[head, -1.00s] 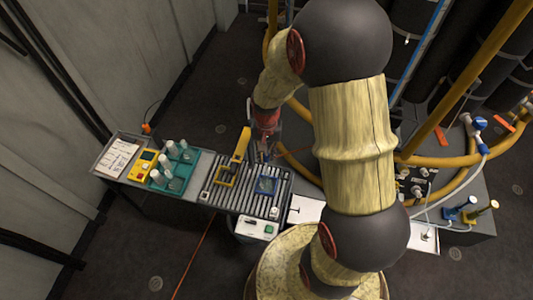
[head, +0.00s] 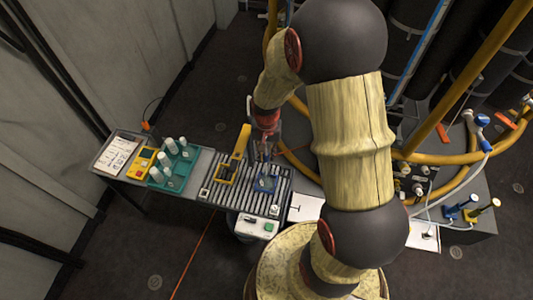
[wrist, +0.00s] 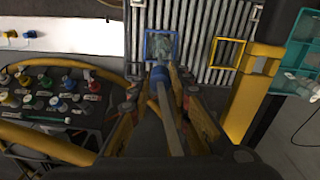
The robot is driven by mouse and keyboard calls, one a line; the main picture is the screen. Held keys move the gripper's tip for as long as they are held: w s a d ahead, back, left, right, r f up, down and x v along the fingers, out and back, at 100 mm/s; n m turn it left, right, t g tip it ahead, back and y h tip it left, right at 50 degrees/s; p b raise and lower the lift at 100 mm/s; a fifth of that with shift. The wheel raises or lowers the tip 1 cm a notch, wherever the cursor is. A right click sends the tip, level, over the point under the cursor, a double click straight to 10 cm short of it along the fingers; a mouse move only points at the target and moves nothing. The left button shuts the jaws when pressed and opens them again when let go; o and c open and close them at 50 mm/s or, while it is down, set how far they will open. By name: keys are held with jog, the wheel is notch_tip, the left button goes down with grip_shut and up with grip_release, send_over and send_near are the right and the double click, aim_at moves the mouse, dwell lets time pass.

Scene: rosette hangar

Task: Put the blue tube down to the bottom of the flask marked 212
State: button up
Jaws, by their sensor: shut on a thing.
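My gripper (wrist: 168,88) is shut on the blue tube (wrist: 160,75), a grey shaft with a blue part that shows between the fingers in the wrist view. Ahead of the tube is a clear flask (wrist: 160,48) inside a blue square frame (wrist: 147,46) on the ribbed bench. The tube's far end overlaps the flask in the wrist view; I cannot tell whether it is in the neck or above it. No number on the flask is readable. In the head view my gripper (head: 265,150) is just behind the blue frame (head: 266,184).
An empty yellow square frame (wrist: 227,52) and a yellow upright (wrist: 255,90) stand beside the blue frame. A teal rack (head: 160,182) with several white-topped vessels is at left in the head view. A panel of coloured fittings (wrist: 50,95) shows left in the wrist view.

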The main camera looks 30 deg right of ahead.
jog(key=shift+f+b, duration=1.05)
jog(key=shift+f, duration=0.85)
jog(key=shift+f+b, duration=1.2)
jog(key=shift+f, duration=1.2)
jog(key=o, duration=1)
jog(key=shift+o, duration=1.1)
jog(key=o, duration=0.3)
